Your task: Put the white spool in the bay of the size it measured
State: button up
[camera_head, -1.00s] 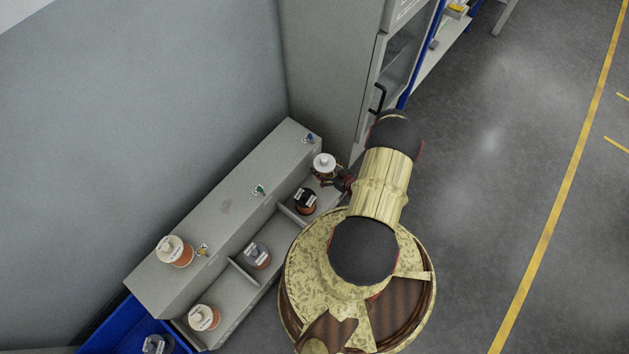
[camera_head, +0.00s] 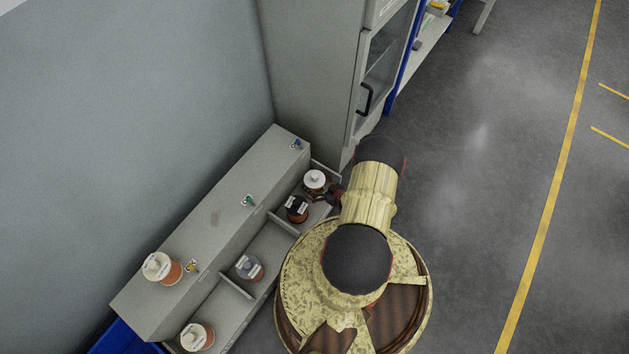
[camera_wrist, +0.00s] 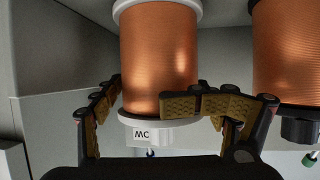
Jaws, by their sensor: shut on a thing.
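The white spool (camera_head: 315,179), with white flanges and copper winding, is at the far upper-right end of the bay row in the head view. My gripper (camera_head: 334,194) is shut on it. In the wrist view the fingers (camera_wrist: 140,95) close around the copper winding of the white spool (camera_wrist: 158,50), near the flange whose hub is marked "MC". The spool is in or just above the end bay (camera_head: 314,215), beside a black-flanged spool (camera_head: 296,208), which also shows at right in the wrist view (camera_wrist: 290,50). Whether its base touches the bay floor is hidden.
A grey-flanged spool (camera_head: 249,267) stands in the middle bay and another white-flanged one (camera_head: 196,336) in the near bay. One more white-flanged spool (camera_head: 161,267) stands on the ledge (camera_head: 215,225) above. Blue, green and yellow markers line the ledge. A cabinet (camera_head: 315,70) stands close behind.

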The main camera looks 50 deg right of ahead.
jog(key=shift+d+f, duration=0.1)
jog(key=shift+f, duration=0.2)
jog(key=o, duration=2.3)
jog(key=shift+r, duration=0.15)
jog(key=p+v, duration=0.3)
jog(key=v, duration=0.9)
jog(key=shift+p, duration=0.35)
